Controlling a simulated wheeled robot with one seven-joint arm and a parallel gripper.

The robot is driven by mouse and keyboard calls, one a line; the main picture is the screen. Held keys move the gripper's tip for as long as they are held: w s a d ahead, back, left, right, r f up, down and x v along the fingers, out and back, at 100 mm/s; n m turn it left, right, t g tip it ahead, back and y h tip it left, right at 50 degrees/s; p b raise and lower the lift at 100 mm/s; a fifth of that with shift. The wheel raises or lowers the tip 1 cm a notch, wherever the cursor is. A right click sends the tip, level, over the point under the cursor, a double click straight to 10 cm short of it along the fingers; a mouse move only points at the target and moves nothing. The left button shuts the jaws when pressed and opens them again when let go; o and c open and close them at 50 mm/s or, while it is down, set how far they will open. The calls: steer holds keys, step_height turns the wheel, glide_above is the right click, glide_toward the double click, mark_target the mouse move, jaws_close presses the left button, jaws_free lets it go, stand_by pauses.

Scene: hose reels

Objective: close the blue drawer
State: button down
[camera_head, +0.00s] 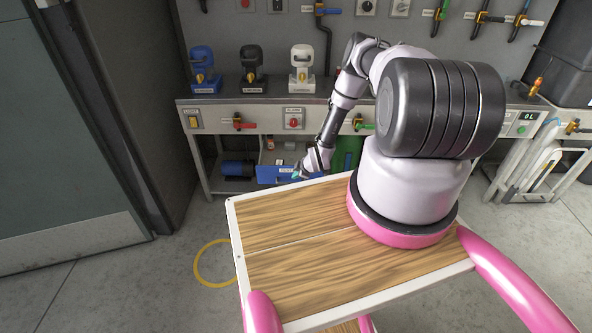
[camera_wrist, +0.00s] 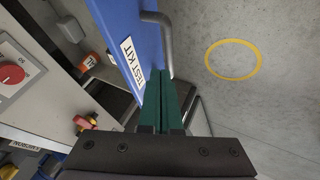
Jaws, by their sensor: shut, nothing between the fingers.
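The blue drawer (camera_head: 276,174) is below the bench, its front standing out from the bench, so it appears open. In the wrist view its blue front (camera_wrist: 118,22) carries a white TEST KIT label (camera_wrist: 132,66) and a grey bar handle (camera_wrist: 166,42). My gripper (camera_head: 299,173) is at the right part of the drawer front in the head view. In the wrist view its green fingers (camera_wrist: 167,76) are together and empty, by the front near the handle. I cannot tell whether they touch it.
The bench (camera_head: 262,108) above carries labelled switches and valves, with blue, black and white devices on top. A red knob (camera_wrist: 12,73) shows left in the wrist view. A blue cylinder (camera_head: 238,168) lies left of the drawer. Floor with a yellow ring (camera_head: 198,266) is clear.

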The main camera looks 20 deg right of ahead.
mark_target(292, 172)
steer(key=shift+w+d, duration=0.3)
steer(key=shift+w, duration=0.7)
steer(key=shift+w+d, duration=0.3)
steer(key=shift+w, duration=0.65)
